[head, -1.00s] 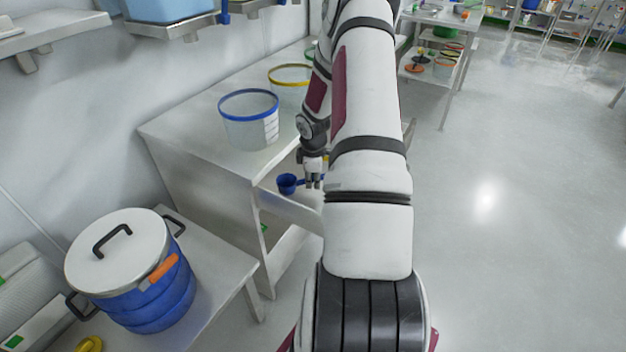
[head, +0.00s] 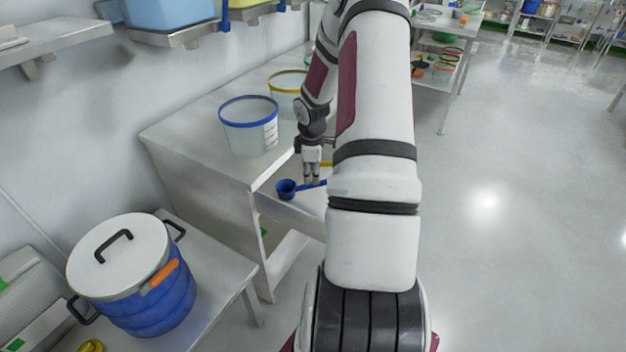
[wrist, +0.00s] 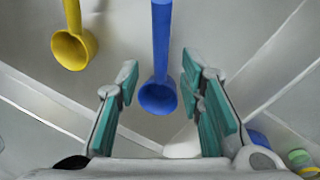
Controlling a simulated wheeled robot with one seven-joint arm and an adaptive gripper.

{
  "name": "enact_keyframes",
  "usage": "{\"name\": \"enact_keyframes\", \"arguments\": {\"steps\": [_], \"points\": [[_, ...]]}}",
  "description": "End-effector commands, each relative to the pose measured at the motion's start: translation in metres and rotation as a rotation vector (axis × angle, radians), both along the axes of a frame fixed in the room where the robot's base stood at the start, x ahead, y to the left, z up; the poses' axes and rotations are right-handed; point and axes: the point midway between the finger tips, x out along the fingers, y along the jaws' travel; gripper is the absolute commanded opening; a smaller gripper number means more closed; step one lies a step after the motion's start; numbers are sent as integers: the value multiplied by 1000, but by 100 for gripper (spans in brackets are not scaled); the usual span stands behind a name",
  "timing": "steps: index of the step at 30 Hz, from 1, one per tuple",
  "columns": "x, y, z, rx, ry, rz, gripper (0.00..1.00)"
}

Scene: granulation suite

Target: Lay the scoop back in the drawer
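The blue scoop (head: 286,189) lies in the open drawer (head: 278,212) under the bench top, its handle running right below my gripper (head: 312,183). In the wrist view the blue scoop (wrist: 158,96) shows between the two teal-padded fingers of my gripper (wrist: 160,82), with a gap on each side of it. The fingers are apart and hold nothing. A yellow scoop (wrist: 74,48) lies to the left of the blue one in the wrist view. My arm hides much of the drawer in the head view.
A clear bucket with a blue rim (head: 249,128) stands on the bench top (head: 195,130) above the drawer, with a yellow-rimmed bucket (head: 287,88) behind it. A lidded blue pot (head: 155,298) stands on the low table at left. The floor at right is clear.

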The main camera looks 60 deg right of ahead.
Motion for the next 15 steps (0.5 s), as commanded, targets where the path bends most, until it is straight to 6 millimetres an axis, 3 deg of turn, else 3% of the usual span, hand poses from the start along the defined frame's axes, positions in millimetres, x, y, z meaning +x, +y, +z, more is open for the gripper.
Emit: {"name": "enact_keyframes", "arguments": {"steps": [3, 11, 15], "points": [[-3, 3, 24, -2, -1, 0, 35], [-5, 8, 50, 0, 0, 0, 35], [1, 22, 72, -15, 8, -10, 35]]}}
